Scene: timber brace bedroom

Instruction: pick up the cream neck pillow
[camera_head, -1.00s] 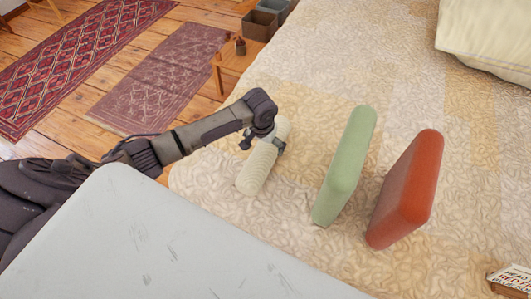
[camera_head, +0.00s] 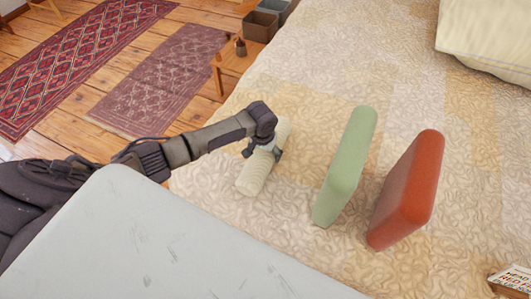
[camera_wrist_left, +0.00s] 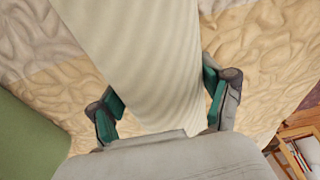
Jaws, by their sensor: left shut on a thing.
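The cream neck pillow (camera_head: 256,172) is a ribbed roll on the quilted bed, left of the green cushion. My left gripper (camera_head: 263,149) reaches down over it from the left, with a finger on each side. In the left wrist view the pillow (camera_wrist_left: 155,60) runs between the two teal-padded fingers of the left gripper (camera_wrist_left: 161,105), which is shut on it. The gripper and arm hide part of the pillow in the head view. I cannot tell whether the pillow is touching the quilt. My right gripper is not in view.
A green cushion (camera_head: 345,168) and a red cushion (camera_head: 406,190) stand upright to the right on the bed (camera_head: 300,75). A cream pillow (camera_head: 490,35) lies at the far right. A small lettered block (camera_head: 512,278) is at the lower right. A wooden stool (camera_head: 235,58) stands beside the bed.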

